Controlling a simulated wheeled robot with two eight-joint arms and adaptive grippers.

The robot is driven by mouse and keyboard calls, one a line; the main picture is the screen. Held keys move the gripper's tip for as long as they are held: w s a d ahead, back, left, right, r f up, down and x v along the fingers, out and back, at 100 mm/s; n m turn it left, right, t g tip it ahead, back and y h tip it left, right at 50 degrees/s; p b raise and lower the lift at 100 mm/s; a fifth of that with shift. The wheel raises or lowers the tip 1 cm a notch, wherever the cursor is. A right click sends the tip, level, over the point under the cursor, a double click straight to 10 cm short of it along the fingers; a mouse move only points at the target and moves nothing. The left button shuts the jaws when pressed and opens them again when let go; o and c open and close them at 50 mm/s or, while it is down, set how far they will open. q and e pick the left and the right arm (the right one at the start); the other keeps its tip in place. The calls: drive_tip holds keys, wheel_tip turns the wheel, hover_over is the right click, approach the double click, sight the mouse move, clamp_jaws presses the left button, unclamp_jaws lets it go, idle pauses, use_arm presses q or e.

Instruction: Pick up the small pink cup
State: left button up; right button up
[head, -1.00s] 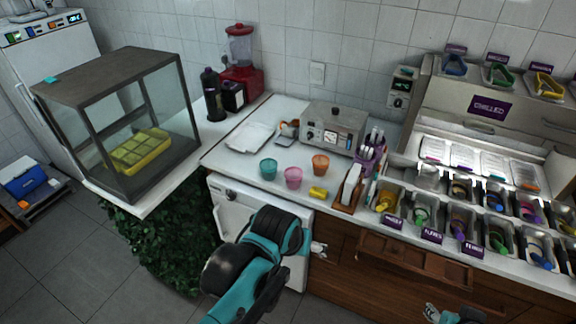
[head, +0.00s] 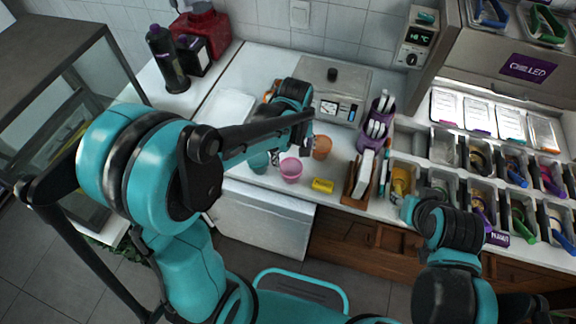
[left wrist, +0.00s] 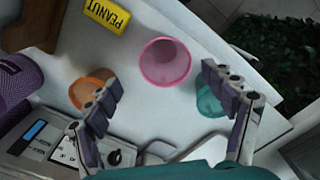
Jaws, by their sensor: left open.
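The small pink cup (head: 291,170) stands upright near the front edge of the white counter. In the left wrist view the pink cup (left wrist: 165,62) is open towards the camera, just beyond and between the fingertips. My left gripper (left wrist: 160,85) is open and empty above the counter. In the head view my left arm partly hides it. The orange cup (left wrist: 92,90) is beside one finger, and the teal cup (left wrist: 210,100) is partly hidden by the other. My right gripper (head: 407,205) is by the topping bins, its jaws too small to read.
A yellow peanut block (head: 323,185) lies right of the pink cup. A wooden holder (head: 358,183) and a purple utensil holder (head: 378,120) stand farther right. A grey machine (head: 335,92) stands behind the cups, and a white tray (head: 228,108) lies behind left.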

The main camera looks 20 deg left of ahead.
sight(291, 168)
use_arm(q)
drive_tip(key=f, duration=0.1)
drive_tip(key=f+b, duration=0.1)
drive_tip(key=f, duration=0.1)
drive_tip(key=f+b, duration=0.1)
drive_tip(key=f, duration=0.1)
drive_tip(key=shift+s+a+f, duration=0.1)
drive_tip(key=shift+s+a, duration=0.15)
drive_tip(key=shift+a, duration=0.05)
drive_tip(key=shift+f, duration=0.4)
drive_tip(key=shift+d, duration=0.1)
drive_tip(key=c, duration=0.9)
